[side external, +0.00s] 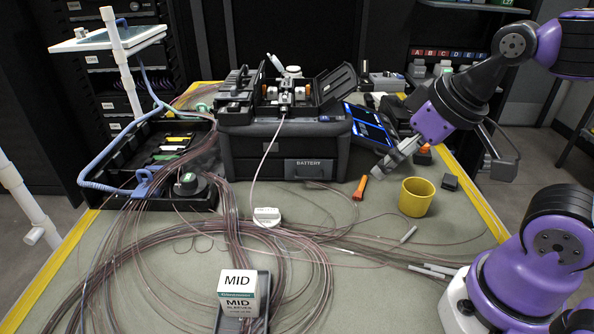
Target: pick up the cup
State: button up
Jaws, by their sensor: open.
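A yellow cup (416,197) stands upright on the right part of the work table, its open top facing up. My gripper (382,172) is open and hangs above the table, up and to the left of the cup, near the front right of the black splicing machine. Its fingers are apart from the cup and hold nothing that I can see. The fingertips are small in this view, so their exact gap is hard to make out.
An orange-handled tool (360,188) lies left of the cup, and a small dark block (450,182) lies right of it. The black splicer case (285,150) stands behind. Loose fibre coils (190,262) cover the left and front. A white MID box (238,290) stands in front.

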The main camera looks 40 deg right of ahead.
dwell(0.3)
jog(key=m+g, duration=0.5)
jog(key=m, duration=0.1)
send_over(415, 198)
jog(key=w+d, duration=0.2)
notch_tip(415, 198, down, 6)
jog(key=r, duration=0.1)
jog(key=shift+m+g, duration=0.3)
jog(key=shift+m, duration=0.1)
jog(key=f, duration=0.3)
jog(key=d+f, duration=0.1)
jog(key=f, duration=0.1)
jog(key=shift+s+f, duration=0.15)
jog(key=shift+s, duration=0.1)
jog(key=f, duration=0.6)
jog(key=shift+s, duration=0.3)
jog(key=c, duration=1.2)
